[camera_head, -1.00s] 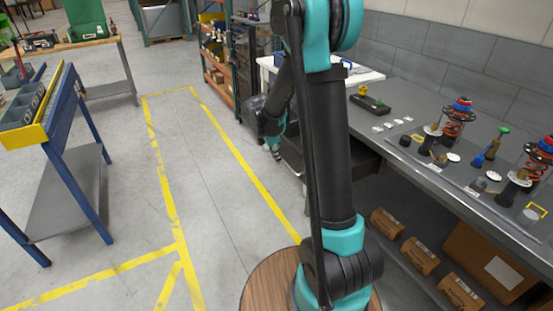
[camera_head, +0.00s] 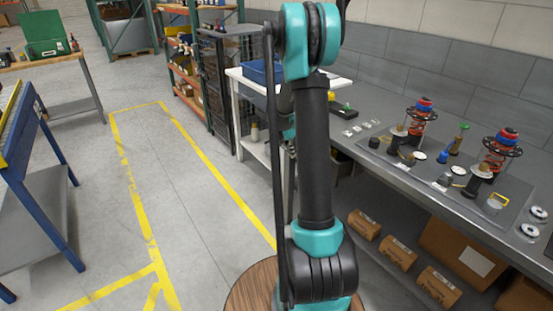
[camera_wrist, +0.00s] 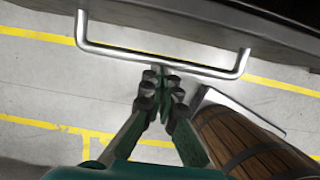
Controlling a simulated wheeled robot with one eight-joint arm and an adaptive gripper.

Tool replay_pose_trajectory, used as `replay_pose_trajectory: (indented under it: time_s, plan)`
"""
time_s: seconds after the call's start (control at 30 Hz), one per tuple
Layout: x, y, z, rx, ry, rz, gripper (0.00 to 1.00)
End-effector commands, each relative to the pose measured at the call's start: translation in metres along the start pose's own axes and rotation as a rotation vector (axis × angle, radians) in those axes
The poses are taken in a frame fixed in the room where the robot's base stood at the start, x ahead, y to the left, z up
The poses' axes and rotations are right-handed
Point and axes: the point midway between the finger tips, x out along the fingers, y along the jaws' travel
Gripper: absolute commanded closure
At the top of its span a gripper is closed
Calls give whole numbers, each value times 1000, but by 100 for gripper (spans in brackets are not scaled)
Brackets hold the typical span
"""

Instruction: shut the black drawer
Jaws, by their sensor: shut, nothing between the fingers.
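The black drawer's front (camera_wrist: 215,18) shows as a dark panel along the top of the wrist view. Its silver bar handle (camera_wrist: 160,62) runs across below the panel, bent up at both ends. My gripper (camera_wrist: 164,80) is shut and empty, with its fingertips at the middle of the bar. I cannot tell whether they touch it. In the head view my arm hides the gripper and most or all of the drawer, so how far it stands open does not show.
The grey workbench (camera_head: 400,185) carries spring assemblies and small parts. Cardboard boxes (camera_head: 398,253) sit on its lower shelf. A white table (camera_head: 246,95) with a blue bin (camera_head: 262,72) stands beyond. The floor inside the yellow lines (camera_head: 185,180) is clear.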

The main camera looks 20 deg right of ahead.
Motion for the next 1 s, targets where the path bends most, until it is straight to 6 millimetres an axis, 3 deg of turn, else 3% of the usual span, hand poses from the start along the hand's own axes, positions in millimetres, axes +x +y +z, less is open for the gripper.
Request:
replay_pose_trajectory:
  time_s: [0.2,0.4,1.0]
  plan:
    - [14,0,45,3,-1,-2,100]
    - [21,0,69,2,-1,-1,100]
    - [25,1,83,1,-6,0,100]
